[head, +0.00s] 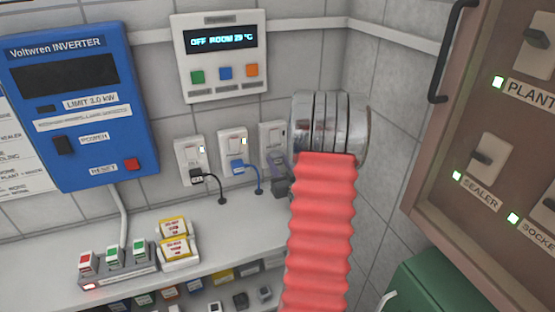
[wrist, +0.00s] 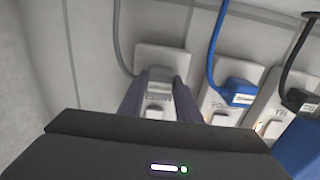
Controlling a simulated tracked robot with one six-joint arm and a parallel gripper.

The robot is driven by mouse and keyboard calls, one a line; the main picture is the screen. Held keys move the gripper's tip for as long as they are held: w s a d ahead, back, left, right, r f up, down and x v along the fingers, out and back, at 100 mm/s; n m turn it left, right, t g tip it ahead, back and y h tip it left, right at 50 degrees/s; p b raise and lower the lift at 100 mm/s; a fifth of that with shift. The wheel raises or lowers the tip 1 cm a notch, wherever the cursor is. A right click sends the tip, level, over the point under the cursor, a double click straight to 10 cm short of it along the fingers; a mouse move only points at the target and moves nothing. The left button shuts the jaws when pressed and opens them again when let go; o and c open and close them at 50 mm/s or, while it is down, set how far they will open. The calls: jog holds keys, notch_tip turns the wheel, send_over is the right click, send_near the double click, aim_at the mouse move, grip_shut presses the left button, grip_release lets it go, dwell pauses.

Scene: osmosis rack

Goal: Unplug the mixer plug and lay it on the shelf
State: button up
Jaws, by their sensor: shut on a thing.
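My gripper (wrist: 160,94) is shut on a grey plug (wrist: 158,82) with a pale label, and its dark purple fingers press on both sides of it. In the head view the grey plug (head: 280,187) is at the right-hand wall socket (head: 271,137), partly hidden by my gripper and arm. I cannot tell whether the plug is fully seated or slightly out. A grey cord runs from it in the wrist view. The white shelf (head: 215,262) lies below the sockets, with bare room at its right part.
A black plug (head: 197,175) and a blue plug (head: 238,168) sit in the neighbouring sockets, their cords hanging close by. Yellow-and-white boxes (head: 174,240) and a switch strip (head: 118,277) stand on the shelf's left. A brown cabinet (head: 480,190) and green object (head: 425,285) are at right.

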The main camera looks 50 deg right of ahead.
jog(key=shift+s+a, duration=0.25)
jog(key=shift+s, duration=0.25)
grip_shut()
jog(key=shift+s+a, duration=0.35)
jog(key=shift+s, duration=0.3)
jog(key=shift+s+a, duration=0.2)
jog(key=shift+s, duration=0.05)
jog(key=shift+v, duration=1.1)
jog(key=shift+s+a, duration=0.15)
jog(key=shift+s, duration=0.1)
send_near(278, 162)
jog(key=shift+s+d, duration=0.25)
jog(key=shift+s, duration=0.8)
jog(key=shift+s+d, duration=0.25)
jog(key=shift+s, duration=0.75)
